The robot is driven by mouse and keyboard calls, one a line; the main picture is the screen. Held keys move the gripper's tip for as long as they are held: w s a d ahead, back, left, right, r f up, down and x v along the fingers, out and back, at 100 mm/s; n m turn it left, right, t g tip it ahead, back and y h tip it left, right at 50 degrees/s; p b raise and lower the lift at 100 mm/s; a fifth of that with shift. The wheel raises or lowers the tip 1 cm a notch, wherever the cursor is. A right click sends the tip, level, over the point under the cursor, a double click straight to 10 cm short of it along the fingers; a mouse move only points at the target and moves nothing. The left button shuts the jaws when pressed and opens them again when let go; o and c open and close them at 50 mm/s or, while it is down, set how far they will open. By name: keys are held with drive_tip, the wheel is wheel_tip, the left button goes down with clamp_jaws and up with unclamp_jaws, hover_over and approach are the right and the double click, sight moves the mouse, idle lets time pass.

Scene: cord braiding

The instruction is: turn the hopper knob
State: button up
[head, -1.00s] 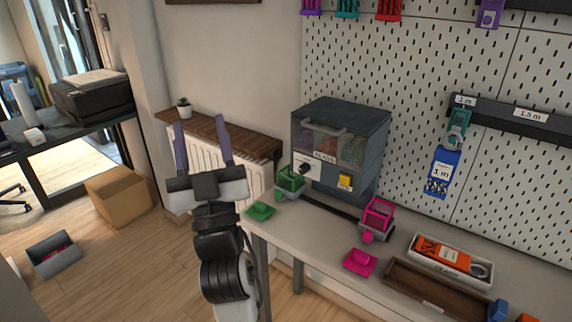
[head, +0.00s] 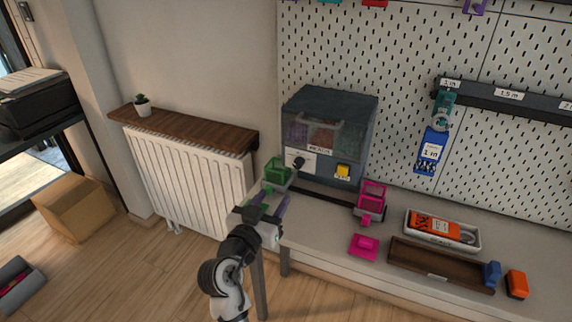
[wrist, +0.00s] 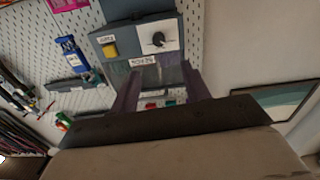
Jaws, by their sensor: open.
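The hopper (head: 330,100) is a dark grey box with a clear front window, standing on the bench against the pegboard. Its black knob (head: 298,163) sits on a white plate at the lower left of its front. In the wrist view the knob (wrist: 158,39) shows large and unobstructed on the white plate, beyond my fingers. My gripper (head: 266,200) is open and empty, with purple fingers, at the bench's left end, in front of the hopper and apart from the knob. In the wrist view my gripper (wrist: 160,92) has its fingers spread.
A yellow button (head: 343,170) is right of the knob. A green cart (head: 278,171) stands close by the knob, left of it; a pink cart (head: 371,198) is farther right. A pink block (head: 364,246) and a brown tray (head: 440,272) lie along the bench (head: 325,240).

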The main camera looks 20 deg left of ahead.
sight(297, 166)
drive_tip(key=w+p, duration=0.1)
drive_tip(key=w, duration=0.3)
drive_tip(key=w+p, duration=0.2)
drive_tip(key=w, duration=0.2)
drive_tip(key=w+p, duration=0.1)
drive_tip(key=w, duration=0.3)
drive_tip(key=shift+w+d, duration=0.25)
drive_tip(key=shift+d, duration=0.05)
drive_tip(key=shift+w+p, duration=0.35)
drive_tip(key=shift+w, duration=0.3)
drive_tip(key=shift+c, duration=0.5)
drive_tip(key=c, duration=0.9)
drive_tip(key=shift+f, duration=0.1)
